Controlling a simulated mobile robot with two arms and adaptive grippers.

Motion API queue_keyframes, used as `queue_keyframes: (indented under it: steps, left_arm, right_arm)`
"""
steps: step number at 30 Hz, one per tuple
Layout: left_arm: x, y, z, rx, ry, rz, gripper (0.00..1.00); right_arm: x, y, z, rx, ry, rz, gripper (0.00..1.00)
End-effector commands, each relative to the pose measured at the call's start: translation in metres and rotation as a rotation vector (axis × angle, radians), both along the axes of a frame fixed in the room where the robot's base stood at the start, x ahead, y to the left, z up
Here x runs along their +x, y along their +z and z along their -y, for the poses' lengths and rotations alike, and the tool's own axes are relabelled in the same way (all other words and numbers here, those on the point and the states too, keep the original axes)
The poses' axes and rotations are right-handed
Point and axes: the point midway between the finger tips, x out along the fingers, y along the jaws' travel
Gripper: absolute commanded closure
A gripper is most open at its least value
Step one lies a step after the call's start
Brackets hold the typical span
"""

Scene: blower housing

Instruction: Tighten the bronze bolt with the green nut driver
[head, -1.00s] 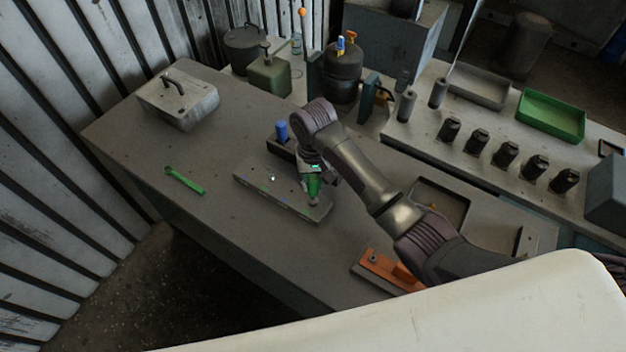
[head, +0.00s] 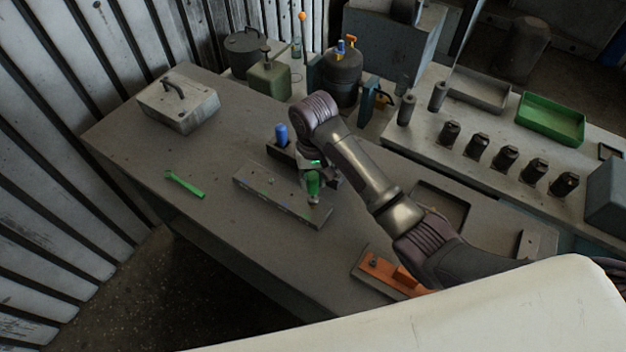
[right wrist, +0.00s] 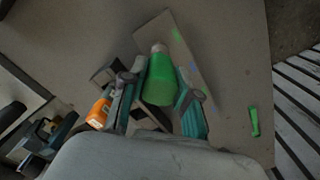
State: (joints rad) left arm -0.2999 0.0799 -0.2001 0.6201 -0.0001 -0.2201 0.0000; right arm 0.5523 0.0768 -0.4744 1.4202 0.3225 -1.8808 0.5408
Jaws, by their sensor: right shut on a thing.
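My right gripper (head: 314,172) is shut on the green nut driver (head: 313,184), which points down over the right end of the grey plate (head: 248,190). In the right wrist view the green driver (right wrist: 159,82) sits between the two fingers, with its pale tip (right wrist: 159,47) over the plate (right wrist: 185,58). The plate has small coloured marks along its front edge and a small bolt-like stud (head: 271,181) on top. I cannot make out the bronze bolt; whether the driver's tip touches one is unclear. My left gripper is not in view.
A dark holder (head: 279,152) with a blue-handled tool (head: 281,133) stands just behind the plate. An orange handle (right wrist: 98,114) shows beside the gripper. The table's left side is mostly clear.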

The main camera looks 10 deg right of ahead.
Motion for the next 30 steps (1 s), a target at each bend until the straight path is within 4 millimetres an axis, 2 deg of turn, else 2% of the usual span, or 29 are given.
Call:
queue_keyframes:
  steps: [5,18,30]
  left_arm:
    - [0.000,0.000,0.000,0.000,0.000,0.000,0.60]
    - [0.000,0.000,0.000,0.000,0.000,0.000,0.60]
    - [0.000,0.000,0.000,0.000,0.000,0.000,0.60]
  right_arm:
    - [0.000,0.006,0.000,0.001,0.000,0.002,1.00]
    - [0.001,0.051,0.000,0.000,0.001,0.003,1.00]
    - [0.000,0.053,0.000,0.000,0.000,0.001,1.00]
